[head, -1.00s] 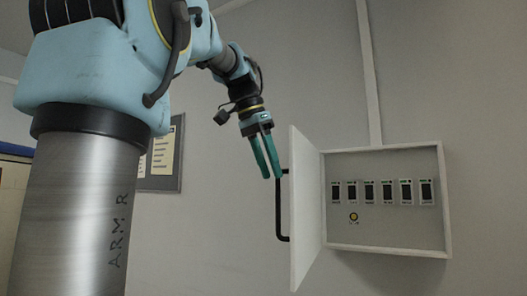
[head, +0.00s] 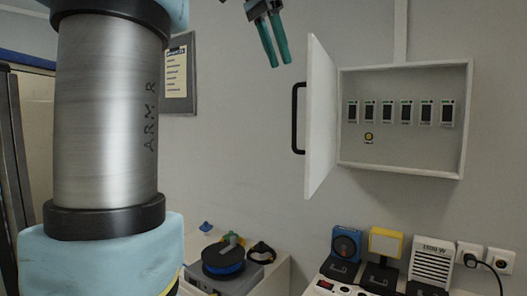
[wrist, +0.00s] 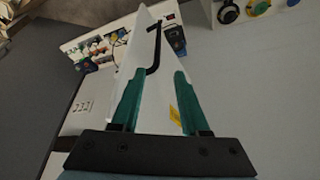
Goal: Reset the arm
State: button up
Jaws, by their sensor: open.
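My gripper (head: 268,40) hangs at the top of the head view with its two green fingers apart and nothing between them. It is up and to the left of the open door (head: 320,120) of a white wall cabinet (head: 402,168), clear of it. The door has a black bar handle (head: 296,118); the handle also shows in the wrist view (wrist: 154,50), beyond the open fingers (wrist: 152,100).
Below the cabinet, a white surface carries a blue device (head: 345,245), a yellow-framed device (head: 385,243) and a white heater-like box (head: 431,262). At lower middle, a grey unit (head: 222,278) bears a black and blue disc (head: 223,259). A notice board (head: 178,72) hangs on the wall.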

jog(key=w+a+f+n+y, duration=0.1)
jog(key=w+a+f+n, duration=0.1)
jog(key=f, duration=0.6)
jog(key=w+a+f+n, duration=0.1)
jog(key=f+n, duration=0.1)
jog(key=f, duration=0.6)
jog(key=w+a+f+n+y, duration=0.1)
jog(key=w+a+f+n, duration=0.1)
jog(key=f, duration=0.6)
jog(key=s+a+f+n, duration=0.1)
jog(key=s+f, duration=0.3)
jog(key=f, duration=0.4)
jog(key=s+a+f+n+y, duration=0.1)
jog(key=s+a+f+n, duration=0.1)
jog(key=f, duration=0.6)
jog(key=s+a+f+n, duration=0.2)
jog(key=s+a+f, duration=0.1)
jog(key=s+f, duration=0.4)
jog(key=shift+a+f+g+y, duration=0.25)
jog(key=shift+f+g+y, duration=0.05)
jog(key=shift+f, duration=0.15)
